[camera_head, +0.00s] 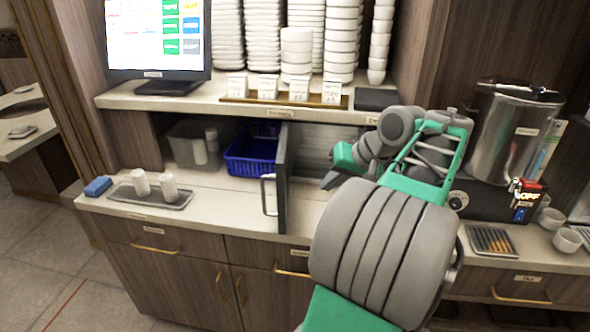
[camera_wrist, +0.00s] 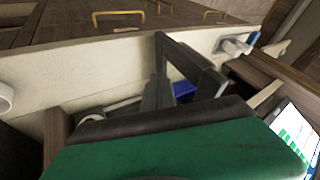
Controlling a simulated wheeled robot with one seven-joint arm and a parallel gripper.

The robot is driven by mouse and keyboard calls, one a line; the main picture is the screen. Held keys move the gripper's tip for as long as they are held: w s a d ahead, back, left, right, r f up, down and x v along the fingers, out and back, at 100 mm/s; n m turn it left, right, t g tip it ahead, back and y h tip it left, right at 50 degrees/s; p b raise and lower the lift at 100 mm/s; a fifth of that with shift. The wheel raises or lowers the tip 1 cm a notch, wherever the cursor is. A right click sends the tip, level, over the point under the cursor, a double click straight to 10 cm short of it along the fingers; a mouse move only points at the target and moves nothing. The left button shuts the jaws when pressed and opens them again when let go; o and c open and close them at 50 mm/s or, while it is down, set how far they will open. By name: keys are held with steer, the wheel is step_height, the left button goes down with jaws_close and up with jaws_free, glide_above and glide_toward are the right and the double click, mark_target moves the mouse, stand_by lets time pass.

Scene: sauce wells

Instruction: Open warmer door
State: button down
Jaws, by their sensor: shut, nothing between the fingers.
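The warmer (camera_head: 325,145) sits under the shelf, with its pale grey interior showing. Its dark door (camera_head: 283,175) stands swung out toward the front of the counter, roughly square to the shelf. The door's pale bar handle (camera_head: 267,194) is on the left-facing side. My gripper (camera_head: 330,180) is shut and empty, right of the door on its inner side and apart from the handle. I cannot tell whether it touches the door. In the wrist view, dark shapes overlap beyond my green wrist, so finger and door are hard to separate.
Left of the door are a blue basket (camera_head: 248,152) and a grey bin (camera_head: 193,147). A tray (camera_head: 150,198) with two white cups and a blue sponge (camera_head: 97,187) lie further left. A metal urn (camera_head: 512,130) stands right. Stacked bowls (camera_head: 297,55) fill the shelf.

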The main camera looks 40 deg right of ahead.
steer(key=w+a+f+b, duration=0.1)
steer(key=w+a+f, duration=0.2)
steer(key=w+f, duration=0.5)
steer(key=shift+w+a, duration=0.3)
steer(key=shift+w, duration=0.05)
